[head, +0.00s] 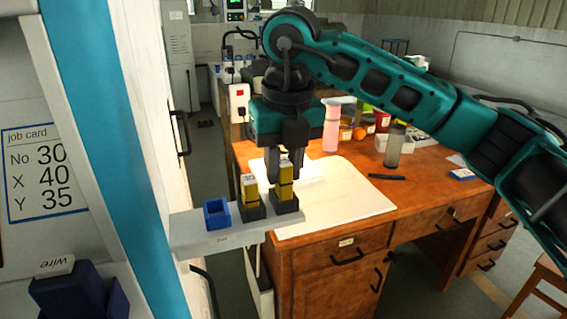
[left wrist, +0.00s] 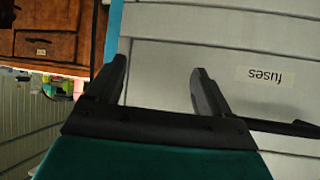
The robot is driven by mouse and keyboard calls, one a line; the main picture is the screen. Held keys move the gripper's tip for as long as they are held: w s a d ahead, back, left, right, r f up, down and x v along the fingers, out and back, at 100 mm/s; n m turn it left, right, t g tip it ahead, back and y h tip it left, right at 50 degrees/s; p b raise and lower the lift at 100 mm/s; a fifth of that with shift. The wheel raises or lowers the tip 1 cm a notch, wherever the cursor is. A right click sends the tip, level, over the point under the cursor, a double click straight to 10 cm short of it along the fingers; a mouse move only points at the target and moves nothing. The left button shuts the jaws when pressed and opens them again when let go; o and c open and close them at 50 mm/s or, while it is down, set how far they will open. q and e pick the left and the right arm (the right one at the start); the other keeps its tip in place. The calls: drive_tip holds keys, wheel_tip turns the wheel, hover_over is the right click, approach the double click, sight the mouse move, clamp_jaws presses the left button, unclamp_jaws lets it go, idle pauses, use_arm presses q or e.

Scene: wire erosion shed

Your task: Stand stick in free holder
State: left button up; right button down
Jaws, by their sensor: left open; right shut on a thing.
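My right gripper (head: 288,172) points down and is shut on a gold stick (head: 285,188) at the right end of a pale ledge (head: 225,238). The stick's lower end is at a dark holder (head: 286,205); I cannot tell whether it is fully seated. A second gold stick (head: 250,188) with a pale top stands upright in another dark holder (head: 252,210) just left of it. A blue holder (head: 217,215) at the ledge's left looks empty. My left gripper (left wrist: 160,70) is open and empty in the left wrist view, in front of a grey panel with a "fuses" label (left wrist: 265,77).
A wooden desk (head: 320,240) stands behind the ledge, with a white sheet (head: 345,200), a pink bottle (head: 331,128) and a grey bottle (head: 394,146). A job card (head: 44,170) and a dark blue block (head: 70,292) labelled "wire" are at the left.

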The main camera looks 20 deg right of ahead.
drive_tip(key=c, duration=0.9)
unclamp_jaws()
drive_tip(key=shift+f, duration=0.1)
drive_tip(key=shift+r+p, duration=0.35)
drive_tip(key=r, duration=0.4)
drive_tip(key=s+r+p, duration=0.1)
drive_tip(key=r, duration=0.7)
drive_tip(key=shift+s+r+p, duration=0.25)
drive_tip(key=shift+s+p, duration=0.05)
drive_tip(key=shift+s, duration=0.1)
drive_tip(key=shift+f, duration=0.1)
